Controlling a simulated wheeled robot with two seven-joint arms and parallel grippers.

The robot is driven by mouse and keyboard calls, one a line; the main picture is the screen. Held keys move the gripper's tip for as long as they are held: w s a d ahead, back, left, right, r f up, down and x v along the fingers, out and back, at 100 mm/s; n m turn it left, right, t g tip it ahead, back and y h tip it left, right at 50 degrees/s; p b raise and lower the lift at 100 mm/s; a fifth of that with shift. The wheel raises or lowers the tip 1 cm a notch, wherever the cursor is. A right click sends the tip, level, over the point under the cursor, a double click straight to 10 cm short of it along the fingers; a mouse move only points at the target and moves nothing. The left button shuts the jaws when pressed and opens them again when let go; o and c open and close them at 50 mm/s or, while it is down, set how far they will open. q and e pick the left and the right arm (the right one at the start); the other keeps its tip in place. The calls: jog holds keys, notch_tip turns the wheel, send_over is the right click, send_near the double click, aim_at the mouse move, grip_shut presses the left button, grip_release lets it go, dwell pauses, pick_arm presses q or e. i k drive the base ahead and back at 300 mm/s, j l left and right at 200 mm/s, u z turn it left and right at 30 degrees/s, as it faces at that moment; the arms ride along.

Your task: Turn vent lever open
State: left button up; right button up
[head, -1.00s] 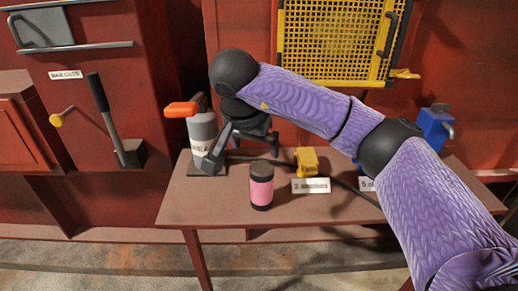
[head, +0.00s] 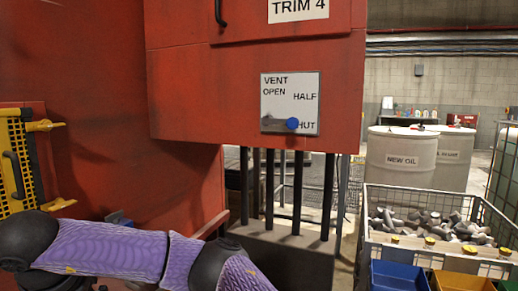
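The vent panel (head: 290,90) is a pale plate on the front of a red cabinet, labelled VENT, OPEN, HALF and a partly covered word ending in "HUT". The vent lever (head: 292,124) has a blue knob, which covers the start of that last word. A grey round part (head: 268,123) sits at its left, and the lever points right, at the shut mark. Neither gripper is in view.
The red cabinet (head: 185,90) overhangs dark vertical pipes (head: 297,195). A yellow mesh guard (head: 14,160) is at the left edge. At the right stand drums marked NEW OIL (head: 400,160), a wire cage of grey pieces (head: 430,220) and blue (head: 400,277) and yellow bins.

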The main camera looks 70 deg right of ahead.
aim_at(292, 123)
jog(key=z, duration=2.25)
